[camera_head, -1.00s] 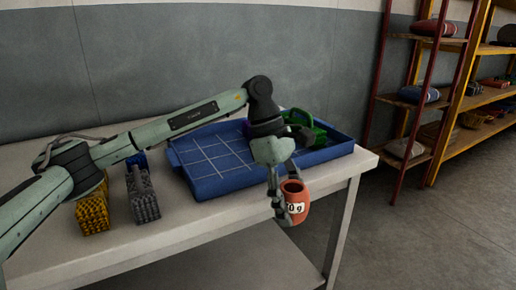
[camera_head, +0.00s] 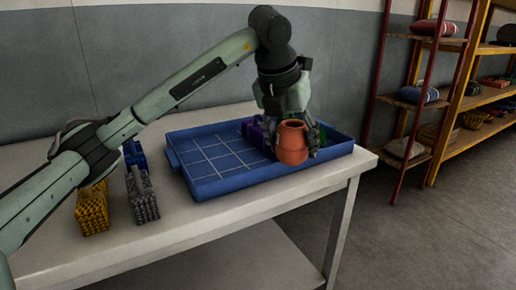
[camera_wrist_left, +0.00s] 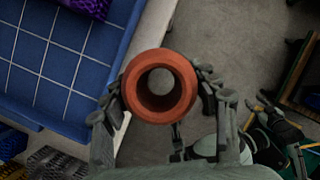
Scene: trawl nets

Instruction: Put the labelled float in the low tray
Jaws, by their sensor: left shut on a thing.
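The float is a hollow orange-red pot shape (camera_head: 291,146) with an open top, and it is upright. My left gripper (camera_head: 297,132) is shut on it, its fingers on either side. In the head view it hangs at the front right wall of the low blue tray (camera_head: 222,189); no label shows on it now. In the left wrist view the float (camera_wrist_left: 159,57) sits between the fingers, with its round mouth facing the camera. There the tray (camera_wrist_left: 75,124) lies to the left, and the float is over the table edge, apart from the tray floor.
A purple thing (camera_head: 252,128) and a partly hidden green thing (camera_head: 320,130) are in the tray's right part; its gridded left part is empty. Yellow (camera_head: 92,212), grey (camera_head: 142,197) and blue (camera_head: 134,155) bundles stand left of the tray. Shelves (camera_head: 440,100) stand right.

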